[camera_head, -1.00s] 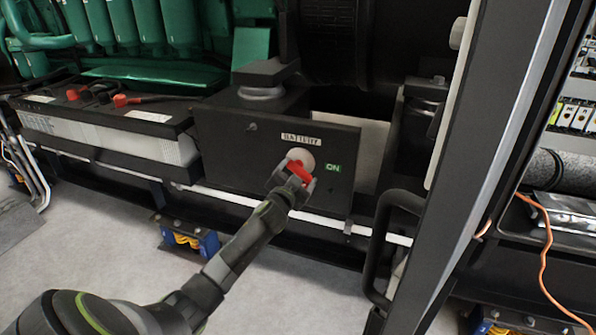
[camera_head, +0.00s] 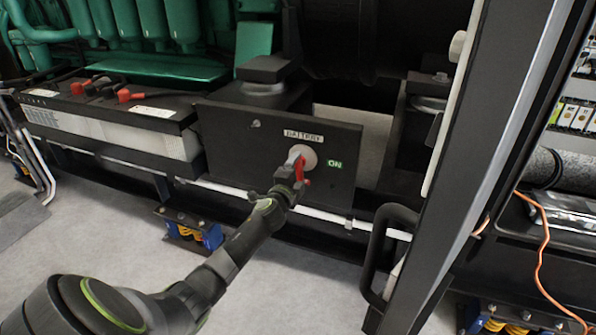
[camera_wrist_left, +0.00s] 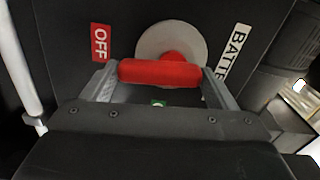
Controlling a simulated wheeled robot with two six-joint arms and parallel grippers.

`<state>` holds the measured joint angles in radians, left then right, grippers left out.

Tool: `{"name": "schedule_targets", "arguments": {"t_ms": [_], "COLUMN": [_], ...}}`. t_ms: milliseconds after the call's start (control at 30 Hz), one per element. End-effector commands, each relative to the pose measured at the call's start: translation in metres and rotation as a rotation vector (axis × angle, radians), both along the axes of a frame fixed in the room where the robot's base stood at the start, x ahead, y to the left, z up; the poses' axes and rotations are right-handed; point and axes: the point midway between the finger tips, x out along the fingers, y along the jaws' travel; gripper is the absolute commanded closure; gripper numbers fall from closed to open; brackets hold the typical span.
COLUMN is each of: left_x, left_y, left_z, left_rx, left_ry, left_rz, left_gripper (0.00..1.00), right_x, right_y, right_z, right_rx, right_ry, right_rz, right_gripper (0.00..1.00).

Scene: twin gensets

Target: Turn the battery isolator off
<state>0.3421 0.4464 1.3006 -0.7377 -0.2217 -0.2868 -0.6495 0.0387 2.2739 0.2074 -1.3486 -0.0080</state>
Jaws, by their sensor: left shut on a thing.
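The battery isolator is a red handle (camera_head: 300,166) on a pale round disc (camera_head: 309,157), set in a dark panel (camera_head: 228,140) labelled BATTERY. A green ON label (camera_head: 334,164) is right of the disc in the head view. A red OFF label (camera_wrist_left: 100,42) shows beside the disc in the left wrist view. My left gripper (camera_head: 296,178) is at the handle. In the left wrist view its fingers sit at both ends of the red handle (camera_wrist_left: 159,72), shut on it. My right gripper is not in view.
A battery (camera_head: 110,135) with red terminal caps stands left of the panel. A black grab handle (camera_head: 375,255) and a dark frame post (camera_head: 480,180) stand to the right. An orange cable (camera_head: 545,240) hangs at far right. Grey floor is open in front.

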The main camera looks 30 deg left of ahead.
Motion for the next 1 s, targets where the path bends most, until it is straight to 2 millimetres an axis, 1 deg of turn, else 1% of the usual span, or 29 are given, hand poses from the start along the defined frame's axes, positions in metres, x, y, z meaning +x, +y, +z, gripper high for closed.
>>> {"name": "schedule_targets", "arguments": {"t_ms": [100,300,833,867,1000], "left_x": [-0.0007,-0.0009,-0.0012,-0.0012,-0.0010], "left_y": [0.0006,0.0012,0.0019,0.0020,0.0019], "left_z": [-0.0014,-0.0019,-0.0025,-0.0025,-0.0020], "left_rx": [0.055,0.110,0.136,0.136,0.135], "left_ry": [0.016,0.030,0.036,0.036,0.035], "left_rz": [0.001,0.000,0.001,0.001,0.001], "left_gripper": [0.43,0.43,0.43,0.17,0.00], "right_x": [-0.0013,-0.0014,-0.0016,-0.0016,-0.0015], "right_y": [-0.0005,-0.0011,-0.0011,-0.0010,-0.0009], "right_z": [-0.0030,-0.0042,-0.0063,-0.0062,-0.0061], "right_rx": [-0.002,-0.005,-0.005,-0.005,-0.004], "right_ry": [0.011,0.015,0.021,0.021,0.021], "right_rz": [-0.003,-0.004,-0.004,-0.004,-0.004], "right_gripper": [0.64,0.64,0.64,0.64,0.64]}}
